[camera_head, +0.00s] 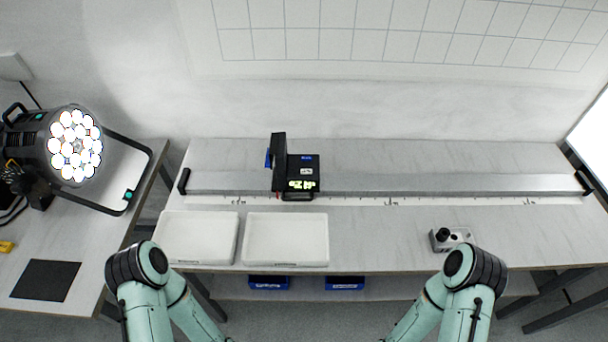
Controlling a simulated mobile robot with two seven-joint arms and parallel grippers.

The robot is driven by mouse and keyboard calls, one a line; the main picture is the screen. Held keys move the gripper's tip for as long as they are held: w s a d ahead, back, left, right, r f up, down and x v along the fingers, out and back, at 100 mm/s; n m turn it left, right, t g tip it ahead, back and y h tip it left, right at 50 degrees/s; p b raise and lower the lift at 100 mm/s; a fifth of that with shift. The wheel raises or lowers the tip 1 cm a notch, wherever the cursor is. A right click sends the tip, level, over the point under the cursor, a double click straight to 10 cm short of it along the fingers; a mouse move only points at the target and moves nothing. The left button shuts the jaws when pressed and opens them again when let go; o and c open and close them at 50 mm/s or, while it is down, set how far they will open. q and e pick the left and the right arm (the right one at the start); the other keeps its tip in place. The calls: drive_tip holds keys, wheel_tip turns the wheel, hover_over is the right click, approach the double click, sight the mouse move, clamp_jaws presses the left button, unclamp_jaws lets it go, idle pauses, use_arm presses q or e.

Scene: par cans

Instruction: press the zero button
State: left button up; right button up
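A black device (301,178) with a lit yellow readout and a small blue label sits on a long rail on the bench, left of the middle. A tall dark plate (279,162) stands at its left side. A small grey box (451,239) with a dark knob and other small fittings lies at the bench's front right. I cannot make out which part is the zero button; the markings are too small to read. My two arms come in at the bottom left and bottom right, elbows bent. Both grippers are out of the frame.
Two white trays (242,240) lie side by side at the bench's front left. A lit stage lamp (75,146) stands on the left table beside a black square (45,281). Blue boxes (268,283) sit on the lower shelf. The bench front between trays and grey box is clear.

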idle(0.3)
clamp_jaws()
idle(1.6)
